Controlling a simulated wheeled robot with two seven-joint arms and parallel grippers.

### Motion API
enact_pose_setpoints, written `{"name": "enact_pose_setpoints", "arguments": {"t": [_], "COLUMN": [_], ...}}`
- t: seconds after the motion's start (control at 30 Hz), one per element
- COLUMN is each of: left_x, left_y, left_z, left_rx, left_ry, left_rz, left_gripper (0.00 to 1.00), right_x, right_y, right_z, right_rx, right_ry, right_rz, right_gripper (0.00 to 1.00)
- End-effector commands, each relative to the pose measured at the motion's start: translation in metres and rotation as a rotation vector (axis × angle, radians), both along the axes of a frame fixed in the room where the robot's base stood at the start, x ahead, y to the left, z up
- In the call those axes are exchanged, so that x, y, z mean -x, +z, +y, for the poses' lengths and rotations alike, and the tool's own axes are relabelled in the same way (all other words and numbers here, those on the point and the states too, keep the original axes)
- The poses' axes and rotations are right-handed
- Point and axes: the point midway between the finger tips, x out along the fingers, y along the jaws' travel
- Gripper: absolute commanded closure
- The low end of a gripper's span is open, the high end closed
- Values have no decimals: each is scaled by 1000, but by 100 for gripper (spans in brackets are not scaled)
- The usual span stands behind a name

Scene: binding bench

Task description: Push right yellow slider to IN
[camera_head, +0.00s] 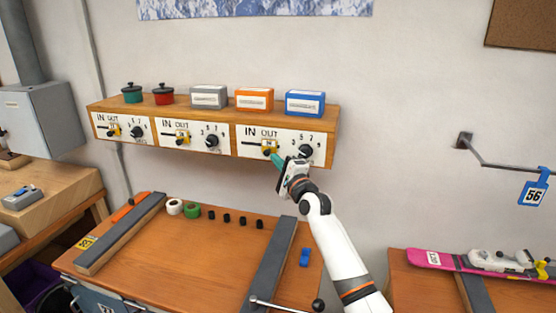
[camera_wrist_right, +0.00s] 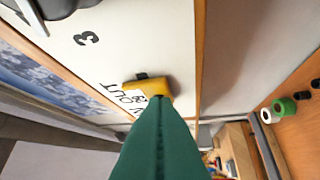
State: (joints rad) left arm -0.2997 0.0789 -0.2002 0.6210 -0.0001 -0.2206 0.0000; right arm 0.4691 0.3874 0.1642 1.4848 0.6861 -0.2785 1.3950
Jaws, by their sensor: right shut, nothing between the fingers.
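The right yellow slider (camera_head: 269,148) sits under the OUT label, at the right end of its dark slot on the right white panel (camera_head: 245,150). The slot runs left toward IN. My right gripper (camera_head: 277,159) is shut and empty, its green fingertips close at the slider's lower right. In the right wrist view the yellow slider (camera_wrist_right: 150,86) shows just beyond the green fingertips (camera_wrist_right: 157,102), which hide part of it. I cannot tell whether they touch. My left gripper is not in view.
A black dial (camera_head: 306,151) is close right of the gripper. The wooden shelf (camera_head: 180,104) carries pots and several boxes. The middle (camera_head: 182,134) and left (camera_head: 113,131) yellow sliders sit further left. A bench with grey rails (camera_head: 270,262) lies below.

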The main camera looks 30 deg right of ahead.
Motion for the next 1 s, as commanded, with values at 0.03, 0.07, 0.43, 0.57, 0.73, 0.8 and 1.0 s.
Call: {"name": "enact_pose_setpoints", "arguments": {"t": [0.03, 0.07, 0.43, 0.57, 0.73, 0.8, 1.0], "left_x": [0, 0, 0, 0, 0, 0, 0], "left_y": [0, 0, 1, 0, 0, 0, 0], "left_z": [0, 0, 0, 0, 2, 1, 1], "left_rx": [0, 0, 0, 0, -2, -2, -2], "left_ry": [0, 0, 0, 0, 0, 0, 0], "left_rz": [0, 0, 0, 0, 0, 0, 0], "left_gripper": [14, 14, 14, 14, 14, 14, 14], "right_x": [0, 0, -35, -48, -51, -51, -50], "right_y": [0, 0, 0, 1, 0, 1, 1], "right_z": [0, 0, 30, 41, 44, 44, 44], "right_rx": [0, 0, -7, -3, -1, -1, 0], "right_ry": [0, 0, 2, 1, 2, 2, 3], "right_rz": [0, 0, -2, -2, 0, 0, -2], "right_gripper": [100, 100, 100, 100, 100, 100, 100]}}
